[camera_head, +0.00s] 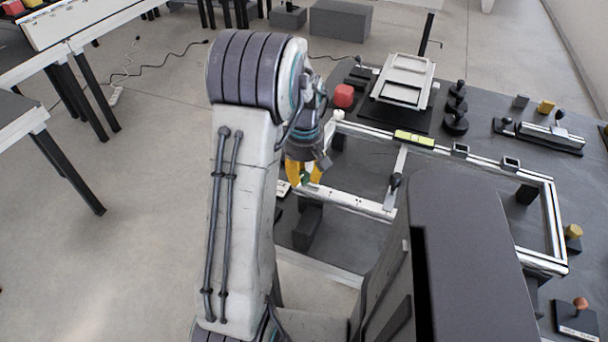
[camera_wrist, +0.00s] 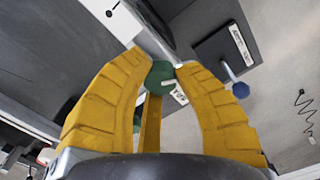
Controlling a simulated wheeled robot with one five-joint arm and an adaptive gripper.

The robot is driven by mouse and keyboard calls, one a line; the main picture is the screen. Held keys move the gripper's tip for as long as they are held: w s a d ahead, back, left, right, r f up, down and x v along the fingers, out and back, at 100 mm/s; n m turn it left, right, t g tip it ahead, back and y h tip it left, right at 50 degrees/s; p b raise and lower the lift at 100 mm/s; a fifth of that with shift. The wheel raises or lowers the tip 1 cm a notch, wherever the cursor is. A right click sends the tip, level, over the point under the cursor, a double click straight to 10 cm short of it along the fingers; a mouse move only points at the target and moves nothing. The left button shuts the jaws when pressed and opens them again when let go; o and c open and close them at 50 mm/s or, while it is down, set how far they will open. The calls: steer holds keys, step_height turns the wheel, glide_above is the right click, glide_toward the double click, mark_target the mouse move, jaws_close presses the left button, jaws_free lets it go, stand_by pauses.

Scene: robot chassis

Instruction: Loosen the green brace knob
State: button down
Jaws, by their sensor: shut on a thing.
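The green brace knob (camera_wrist: 160,76) sits between my yellow fingertips in the wrist view, with a pale mark on its face. My gripper (camera_wrist: 162,70) is shut on it, with a finger touching each side. In the head view my gripper (camera_head: 304,178) is at the left end of the white chassis frame (camera_head: 345,197), and a little of the green knob (camera_head: 305,177) shows between the yellow fingers. My arm hides part of that area. How far the knob is turned cannot be told.
A dark lever (camera_head: 395,182) stands on the frame's middle bar. A yellow-green level (camera_head: 414,139) lies on the far rail. A blue-headed knob (camera_wrist: 240,90) is right of my fingers in the wrist view.

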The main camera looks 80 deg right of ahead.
mark_target(304, 175)
steer(key=shift+a+f+n, duration=0.15)
steer(key=shift+n, duration=0.15)
stand_by(0.4)
steer(key=c, duration=0.9)
jaws_free()
steer(key=shift+r, duration=0.2)
step_height(304, 175, up, 12)
steer(key=shift+f, duration=0.1)
stand_by(0.3)
